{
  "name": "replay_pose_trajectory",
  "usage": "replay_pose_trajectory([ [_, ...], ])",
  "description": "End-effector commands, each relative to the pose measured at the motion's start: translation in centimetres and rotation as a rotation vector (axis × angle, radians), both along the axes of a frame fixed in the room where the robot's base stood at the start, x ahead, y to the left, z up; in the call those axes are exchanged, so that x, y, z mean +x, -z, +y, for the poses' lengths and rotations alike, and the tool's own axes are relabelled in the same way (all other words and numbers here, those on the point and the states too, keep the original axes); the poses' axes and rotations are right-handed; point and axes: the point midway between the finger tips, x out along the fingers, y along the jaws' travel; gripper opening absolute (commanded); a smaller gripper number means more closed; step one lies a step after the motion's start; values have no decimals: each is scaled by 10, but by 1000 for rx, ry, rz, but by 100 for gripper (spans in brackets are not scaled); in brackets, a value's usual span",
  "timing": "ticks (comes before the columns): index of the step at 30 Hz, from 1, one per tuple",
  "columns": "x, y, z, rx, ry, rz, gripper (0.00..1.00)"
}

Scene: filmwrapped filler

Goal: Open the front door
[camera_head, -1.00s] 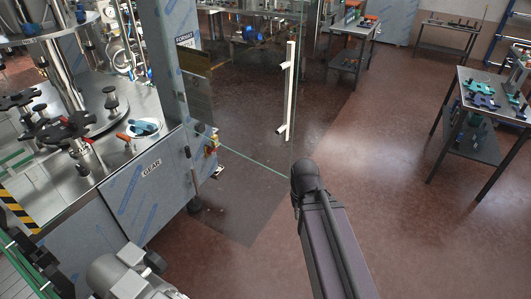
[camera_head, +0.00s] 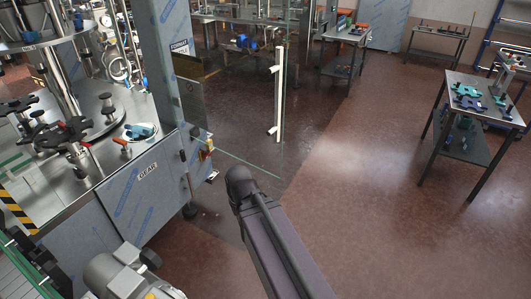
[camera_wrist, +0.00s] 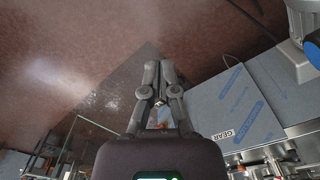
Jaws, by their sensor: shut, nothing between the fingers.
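The front door is a clear glass panel with a green lower edge (camera_head: 240,165), beside the grey post of the machine. Its long white upright handle (camera_head: 279,95) is near the panel's right side. How far the door stands open, if at all, I cannot tell. My gripper (camera_wrist: 158,68) shows in the wrist view, its dark fingers together and empty, with floor behind them. In the head view my dark arm reaches up below the handle, and the gripper itself is hidden. I see no contact between gripper and handle.
A steel machine cabinet marked GEAR (camera_head: 147,170) stands left of the door, with a red and yellow switch (camera_head: 207,147) on the post. A table with teal parts (camera_head: 455,138) stands at the right. The brown floor (camera_head: 345,200) between is clear.

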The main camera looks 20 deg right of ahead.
Motion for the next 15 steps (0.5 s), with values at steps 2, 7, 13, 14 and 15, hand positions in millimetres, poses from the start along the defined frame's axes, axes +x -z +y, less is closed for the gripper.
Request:
replay_pose_trajectory([
  [2, 0, 0, 0, 0, 0, 0, 0],
  [7, 0, 0, 0, 0, 0, 0, 0],
  [13, 1, 0, -1, -3, -9, -2, 0],
  [14, 2, -1, -1, -5, -15, -3, 0],
  [15, 4, -1, -2, -9, -25, -6, 0],
])
